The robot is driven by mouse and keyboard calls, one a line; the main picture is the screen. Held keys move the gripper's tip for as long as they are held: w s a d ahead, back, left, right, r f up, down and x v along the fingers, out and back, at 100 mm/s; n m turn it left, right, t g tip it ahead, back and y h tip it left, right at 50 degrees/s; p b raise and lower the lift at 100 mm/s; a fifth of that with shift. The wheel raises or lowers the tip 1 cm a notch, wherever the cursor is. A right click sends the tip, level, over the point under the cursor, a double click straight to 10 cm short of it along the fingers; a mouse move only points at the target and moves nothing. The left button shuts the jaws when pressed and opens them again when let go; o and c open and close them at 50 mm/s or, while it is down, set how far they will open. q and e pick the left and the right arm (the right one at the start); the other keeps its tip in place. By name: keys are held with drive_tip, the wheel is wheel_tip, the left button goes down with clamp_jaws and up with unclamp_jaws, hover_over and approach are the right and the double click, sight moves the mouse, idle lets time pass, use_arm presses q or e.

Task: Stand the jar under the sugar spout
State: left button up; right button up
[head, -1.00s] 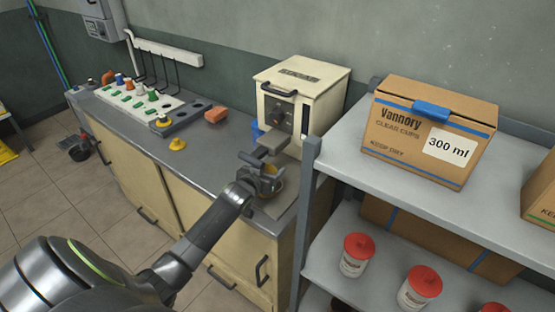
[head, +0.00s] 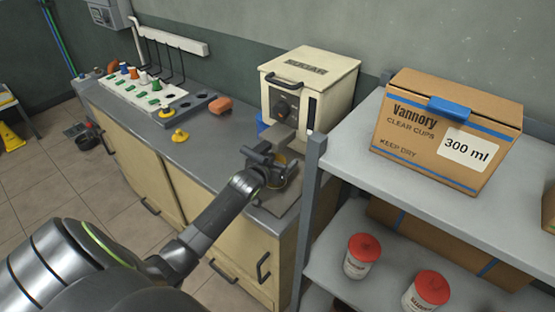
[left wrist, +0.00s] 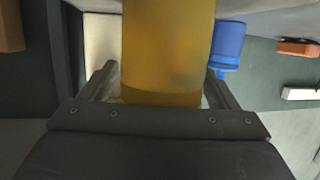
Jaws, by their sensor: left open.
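My left gripper (head: 272,168) is just below and in front of the spout. In the left wrist view a yellow-amber jar (left wrist: 168,45) stands between the two open fingers (left wrist: 163,88), one finger on each side of it. Whether the fingers touch the jar cannot be told. In the head view the gripper hides most of the jar. My right gripper is not in view.
A grey shelf (head: 345,150) holding a cardboard cup box (head: 445,130) stands close on the right. A blue container (left wrist: 227,42) is near the jar.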

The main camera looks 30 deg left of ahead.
use_arm(q)
drive_tip(key=shift+r, duration=0.15)
drive_tip(key=s, duration=0.4)
drive_tip(key=s+d+b, duration=0.1)
drive_tip(key=s, duration=0.8)
drive_tip(key=shift+d+r, duration=0.25)
